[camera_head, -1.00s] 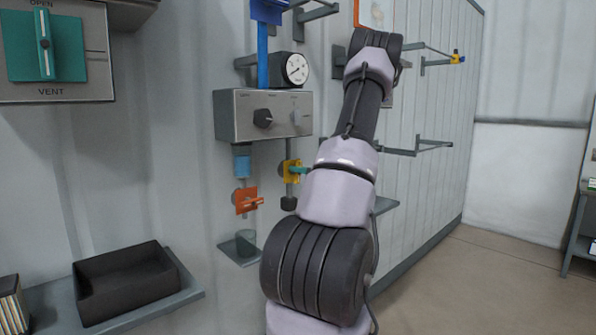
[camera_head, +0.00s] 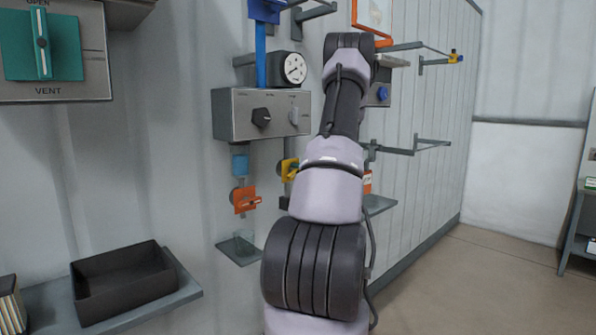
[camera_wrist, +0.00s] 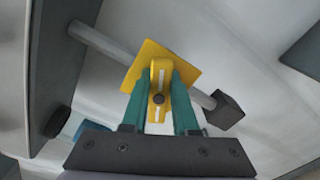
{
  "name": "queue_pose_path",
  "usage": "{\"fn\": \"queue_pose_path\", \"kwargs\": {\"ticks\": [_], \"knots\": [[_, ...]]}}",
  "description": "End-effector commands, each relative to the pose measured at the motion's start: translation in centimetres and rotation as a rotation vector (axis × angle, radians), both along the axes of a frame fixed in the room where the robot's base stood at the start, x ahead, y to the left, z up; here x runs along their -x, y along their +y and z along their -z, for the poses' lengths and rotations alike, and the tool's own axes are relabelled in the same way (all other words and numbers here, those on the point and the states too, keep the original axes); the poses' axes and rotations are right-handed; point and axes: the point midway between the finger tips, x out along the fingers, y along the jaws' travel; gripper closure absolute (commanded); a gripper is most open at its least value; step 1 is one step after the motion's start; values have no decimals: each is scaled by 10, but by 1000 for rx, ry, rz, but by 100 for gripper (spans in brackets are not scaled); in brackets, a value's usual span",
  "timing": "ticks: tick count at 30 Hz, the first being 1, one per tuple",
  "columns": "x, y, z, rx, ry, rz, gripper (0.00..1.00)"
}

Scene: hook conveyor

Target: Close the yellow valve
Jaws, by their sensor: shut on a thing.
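The yellow valve (camera_head: 288,169) sits on a vertical pipe below the grey control box, partly hidden behind my arm. In the wrist view, the yellow valve's plate (camera_wrist: 181,71) stands around a grey pipe (camera_wrist: 103,44) that runs diagonally. Its yellow handle with a pale stripe points toward the camera, at an angle to the pipe. My gripper (camera_wrist: 160,84) has its two teal fingers on either side of this handle and is shut on it. In the head view my arm hides my gripper.
An orange valve (camera_head: 245,199) is on the pipe to the left. The control box (camera_head: 230,115) with a black knob and a round gauge (camera_head: 295,68) are above. Small shelf (camera_head: 239,250) and a black bin (camera_head: 123,282) are lower left. Floor at right is clear.

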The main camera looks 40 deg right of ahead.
Motion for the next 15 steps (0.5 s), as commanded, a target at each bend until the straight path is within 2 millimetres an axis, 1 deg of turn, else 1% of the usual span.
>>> {"fn": "queue_pose_path", "kwargs": {"ticks": [6,15], "knots": [[0,-1,3,-189,16,2,100],[1,-2,5,-380,30,2,100]]}}
